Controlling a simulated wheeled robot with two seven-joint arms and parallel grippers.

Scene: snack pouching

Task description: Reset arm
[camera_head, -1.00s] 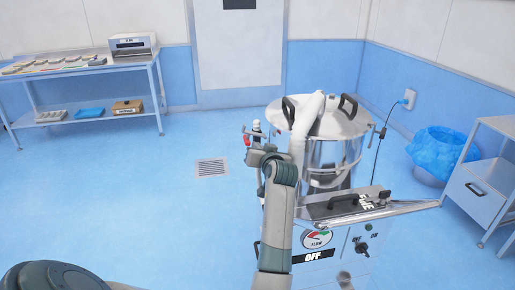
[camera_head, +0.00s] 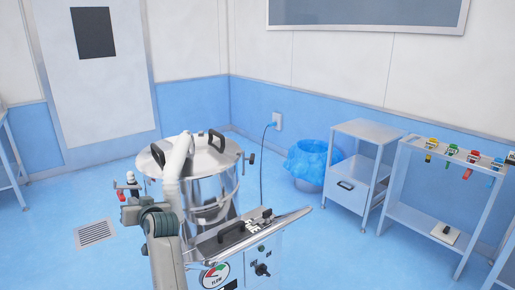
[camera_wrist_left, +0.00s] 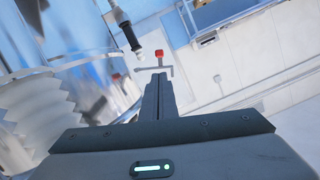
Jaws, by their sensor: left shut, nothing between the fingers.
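My left gripper (camera_head: 136,192) is small and partly hidden by its own arm beside the steel pot (camera_head: 205,180) in the head view. In the left wrist view its fingers (camera_wrist_left: 157,82) are shut together with nothing between them. A small red-topped valve (camera_wrist_left: 159,54) with a T-shaped metal bar shows just beyond the fingertips in that view; I cannot tell if they touch. My right gripper is in neither view.
The pot has a lidded top with black handles and a white hose (camera_head: 175,165). A control panel with a flow gauge (camera_head: 215,276) is in front. A blue-lined bin (camera_head: 312,160), a drawer cart (camera_head: 352,185) and a rack (camera_head: 440,205) stand right.

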